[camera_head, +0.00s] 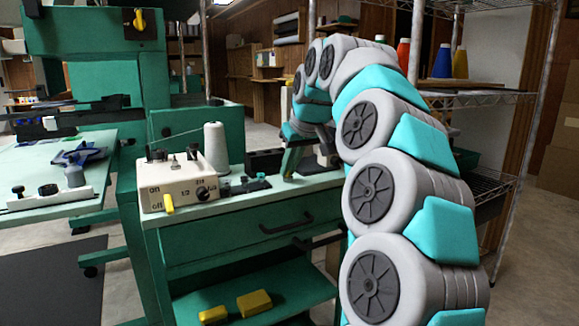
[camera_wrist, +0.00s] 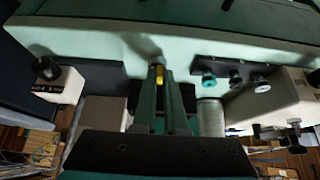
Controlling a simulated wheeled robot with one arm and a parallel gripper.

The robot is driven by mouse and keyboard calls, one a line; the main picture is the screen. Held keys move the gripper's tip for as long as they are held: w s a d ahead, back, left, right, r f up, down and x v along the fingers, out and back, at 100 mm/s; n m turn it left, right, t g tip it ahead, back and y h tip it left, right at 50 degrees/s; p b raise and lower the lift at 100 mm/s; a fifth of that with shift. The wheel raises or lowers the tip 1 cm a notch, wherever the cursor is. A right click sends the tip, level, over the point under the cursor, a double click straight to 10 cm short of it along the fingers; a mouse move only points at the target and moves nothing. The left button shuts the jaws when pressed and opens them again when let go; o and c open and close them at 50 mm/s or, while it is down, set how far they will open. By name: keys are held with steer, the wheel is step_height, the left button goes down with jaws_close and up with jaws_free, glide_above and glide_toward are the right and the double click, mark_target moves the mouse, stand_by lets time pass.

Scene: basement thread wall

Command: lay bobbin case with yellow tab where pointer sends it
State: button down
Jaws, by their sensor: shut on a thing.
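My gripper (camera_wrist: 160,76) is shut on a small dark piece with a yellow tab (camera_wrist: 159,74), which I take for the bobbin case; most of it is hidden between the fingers. In the head view my gripper (camera_head: 289,165) reaches down over the right part of the green bench top (camera_head: 315,182), and the held piece cannot be made out. A cream control box (camera_head: 180,183) with on and off marks, dark knobs and a yellow lever (camera_head: 168,203) stands at the bench's left end. I cannot tell which part is the pointer.
A white thread cone (camera_head: 215,150) stands behind the box. A dark strip with small knobs (camera_head: 246,185) lies between box and gripper; it also shows in the wrist view (camera_wrist: 236,78). Yellow blocks (camera_head: 254,303) lie on the lower shelf. A wire rack (camera_head: 480,98) with cones stands right.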

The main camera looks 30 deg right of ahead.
steer(key=shift+f, duration=0.1)
steer(key=c, duration=1)
jaws_free()
steer(key=shift+o, duration=0.2)
steer(key=shift+r, duration=0.25)
steer(key=p+v, duration=0.1)
steer(key=v, duration=1)
steer(key=shift+s+r, duration=0.25)
steer(key=shift+r, duration=0.1)
